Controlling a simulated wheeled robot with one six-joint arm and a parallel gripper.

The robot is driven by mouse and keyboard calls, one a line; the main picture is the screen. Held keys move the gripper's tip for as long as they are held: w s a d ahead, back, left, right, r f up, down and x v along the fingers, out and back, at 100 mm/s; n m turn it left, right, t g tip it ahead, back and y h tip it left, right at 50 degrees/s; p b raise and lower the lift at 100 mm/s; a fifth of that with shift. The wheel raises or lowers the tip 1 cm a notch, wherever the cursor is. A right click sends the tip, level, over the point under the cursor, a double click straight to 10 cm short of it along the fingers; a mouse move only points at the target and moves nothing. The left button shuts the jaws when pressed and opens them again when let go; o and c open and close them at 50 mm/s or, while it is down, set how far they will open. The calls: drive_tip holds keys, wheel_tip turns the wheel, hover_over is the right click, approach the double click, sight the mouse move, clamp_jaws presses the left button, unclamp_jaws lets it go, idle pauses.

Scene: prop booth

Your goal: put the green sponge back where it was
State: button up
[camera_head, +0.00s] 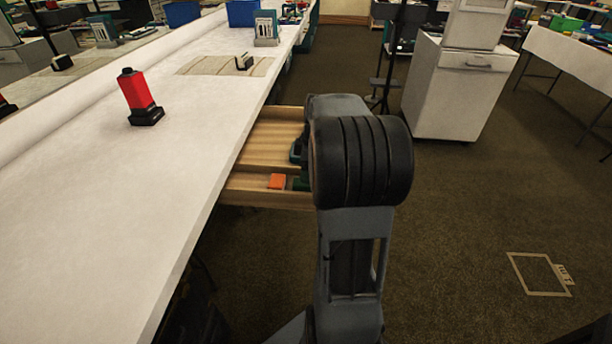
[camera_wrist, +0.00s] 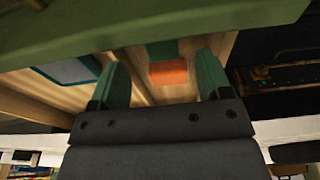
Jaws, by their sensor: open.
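A dark green block (camera_wrist: 162,50), which looks like the green sponge, lies in an open wooden drawer (camera_head: 268,143), partly cut off by a green band in the wrist view. An orange block (camera_head: 277,181) is beside it in the same compartment; it also shows in the wrist view (camera_wrist: 168,74). My gripper (camera_wrist: 163,62) is open, its two green fingers pointing into the drawer, one on each side of the blocks. Nothing is seen touching the fingers. In the head view my arm hides most of the gripper and the drawer's right end.
A blue-grey item with a teal edge (camera_wrist: 72,70) lies in the neighbouring compartment, beyond a wooden divider. The near tabletop is clear.

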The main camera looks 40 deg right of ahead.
wheel_tip(320, 180, up, 5)
drive_tip(key=p, duration=0.1)
drive_tip(key=s+a+f+m, duration=0.1)
drive_tip(key=s+a+m, duration=0.2)
drive_tip(key=a, duration=0.4)
drive_tip(key=s+a+f+m+t, duration=0.1)
drive_tip(key=s+a+m, duration=0.2)
drive_tip(key=a, duration=0.4)
drive_tip(key=s+a+f+m+h, duration=0.1)
drive_tip(key=s+a+m, duration=0.2)
drive_tip(key=s+a, duration=0.2)
drive_tip(key=shift+a+t, duration=0.3)
drive_tip(key=shift+a, duration=0.95)
